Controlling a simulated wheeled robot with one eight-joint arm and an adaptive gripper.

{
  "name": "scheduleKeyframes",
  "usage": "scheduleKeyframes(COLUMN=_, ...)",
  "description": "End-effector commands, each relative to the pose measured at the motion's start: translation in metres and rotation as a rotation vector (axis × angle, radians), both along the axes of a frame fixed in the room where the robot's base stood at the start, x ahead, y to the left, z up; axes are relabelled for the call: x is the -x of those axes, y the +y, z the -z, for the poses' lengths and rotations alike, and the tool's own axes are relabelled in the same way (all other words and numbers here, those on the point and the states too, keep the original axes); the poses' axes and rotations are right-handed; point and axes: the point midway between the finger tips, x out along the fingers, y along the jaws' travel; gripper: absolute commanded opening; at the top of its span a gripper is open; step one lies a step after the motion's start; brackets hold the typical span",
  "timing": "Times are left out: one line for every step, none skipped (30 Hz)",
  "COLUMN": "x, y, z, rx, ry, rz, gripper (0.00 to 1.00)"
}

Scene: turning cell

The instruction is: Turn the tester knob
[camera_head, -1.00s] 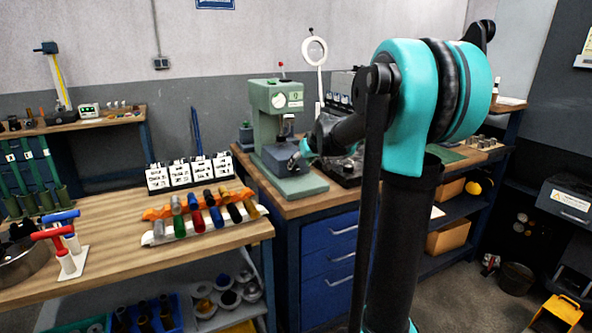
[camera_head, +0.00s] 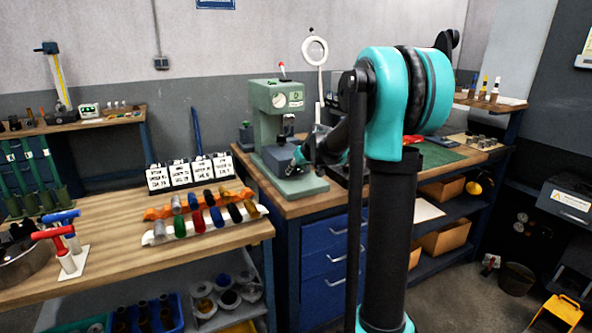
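The tester is a green bench machine (camera_head: 268,124) with a round dial on its upper part. It stands on the blue drawer bench in the middle of the camera_head view. A dark rounded block (camera_head: 279,158) sits low on its front. I cannot tell which part is the knob. My gripper (camera_head: 298,163) is at the right front of the tester, close to the dark block. Whether it touches the block cannot be told. My arm hides part of the bench behind it, and the fingers are too small to read.
A wooden bench (camera_head: 110,225) at the left holds an orange-and-white rack of coloured handles (camera_head: 200,210) and white labelled cards (camera_head: 188,172). A ring-shaped lamp (camera_head: 315,52) stands behind the tester. A green mat (camera_head: 437,155) lies on the bench to the right.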

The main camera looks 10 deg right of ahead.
Motion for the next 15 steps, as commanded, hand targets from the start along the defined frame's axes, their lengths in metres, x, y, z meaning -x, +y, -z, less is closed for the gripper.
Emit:
scheduleKeyframes(x=0.0001, y=0.0, z=-0.0001, rx=0.0, ry=0.0, rz=0.0, gripper=0.27)
scheduleKeyframes(x=0.0001, y=0.0, z=-0.0001, rx=0.0, ry=0.0, rz=0.0, gripper=0.23)
scheduleKeyframes(x=0.0, y=-0.0001, z=-0.0001, rx=0.0, ry=0.0, rz=0.0, gripper=0.18)
scheduleKeyframes(x=0.0, y=-0.0001, z=-0.0001, rx=0.0, ry=0.0, rz=0.0, gripper=0.14)
scheduleKeyframes(x=0.0, y=-0.0001, z=-0.0001, rx=0.0, ry=0.0, rz=0.0, gripper=0.11)
scheduleKeyframes(x=0.0001, y=0.0, z=-0.0001, rx=0.0, ry=0.0, rz=0.0, gripper=0.08)
scheduleKeyframes(x=0.0, y=-0.0001, z=-0.0001, rx=-0.001, ry=0.0, rz=0.001, gripper=0.08)
scheduleKeyframes(x=0.0, y=-0.0003, z=-0.0001, rx=-0.003, ry=0.001, rz=0.001, gripper=0.08)
scheduleKeyframes(x=-0.0001, y=-0.0007, z=0.0001, rx=-0.011, ry=0.003, rz=0.001, gripper=0.08)
scheduleKeyframes(x=-0.0002, y=-0.0013, z=0.0002, rx=-0.02, ry=0.008, rz=0.001, gripper=0.08)
scheduleKeyframes(x=-0.0003, y=-0.0017, z=0.0004, rx=-0.033, ry=0.012, rz=0.002, gripper=0.08)
scheduleKeyframes(x=-0.0004, y=-0.0022, z=0.0006, rx=-0.055, ry=0.02, rz=0.002, gripper=0.08)
scheduleKeyframes(x=-0.0006, y=-0.0023, z=0.0004, rx=-0.076, ry=0.026, rz=0.003, gripper=0.08)
scheduleKeyframes(x=-0.0008, y=-0.0028, z=0.0005, rx=-0.099, ry=0.033, rz=0.003, gripper=0.08)
scheduleKeyframes(x=-0.001, y=-0.0034, z=0.0006, rx=-0.129, ry=0.043, rz=0.004, gripper=0.08)
